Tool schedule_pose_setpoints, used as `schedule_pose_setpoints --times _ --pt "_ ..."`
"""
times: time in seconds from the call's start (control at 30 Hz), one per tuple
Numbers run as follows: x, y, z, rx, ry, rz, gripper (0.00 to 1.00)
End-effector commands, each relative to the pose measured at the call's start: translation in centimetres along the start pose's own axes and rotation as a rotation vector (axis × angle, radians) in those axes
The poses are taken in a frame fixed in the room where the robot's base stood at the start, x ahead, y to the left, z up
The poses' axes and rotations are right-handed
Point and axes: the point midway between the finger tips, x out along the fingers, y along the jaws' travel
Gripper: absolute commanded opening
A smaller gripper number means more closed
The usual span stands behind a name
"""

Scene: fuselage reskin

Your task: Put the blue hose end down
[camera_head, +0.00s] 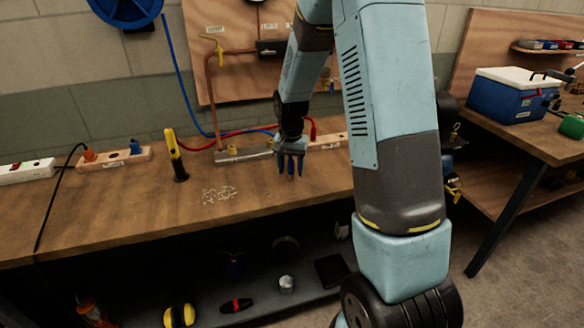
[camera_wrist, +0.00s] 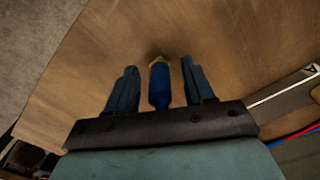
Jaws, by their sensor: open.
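The blue hose end (camera_wrist: 159,88), a blue cylinder with a brass-coloured tip, lies between the fingers of my gripper (camera_wrist: 159,66) in the wrist view. There is a visible gap on each side of it, so the fingers are open around it and not clamped. A dark patch shows at its tip against the wood; I cannot tell whether it touches the bench. In the head view my gripper (camera_head: 291,170) points down just over the wooden bench (camera_head: 130,212). The blue hose (camera_head: 181,75) hangs from the reel and runs along the bench's back toward my gripper.
A blue reel (camera_head: 125,10) hangs on the wall. A yellow-and-black tool (camera_head: 175,155) stands left of my gripper, near scattered small pale pieces (camera_head: 219,195). A red hose (camera_head: 258,130) and a metal bar (camera_head: 240,155) lie behind. The bench front is mostly clear.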

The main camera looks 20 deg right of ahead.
Motion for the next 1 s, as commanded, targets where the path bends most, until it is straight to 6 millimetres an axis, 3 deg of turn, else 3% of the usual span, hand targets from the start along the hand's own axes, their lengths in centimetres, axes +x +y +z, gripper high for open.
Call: schedule_pose_setpoints --times 0.17,0.6,1.0 --pt "-1.8 0.0 -0.1 0.000 0.003 -0.002 0.53" --pt "-9.8 0.0 -0.1 0.000 0.004 -0.002 0.53" --pt "-13.6 0.6 0.9 -0.020 0.021 -0.013 0.53"
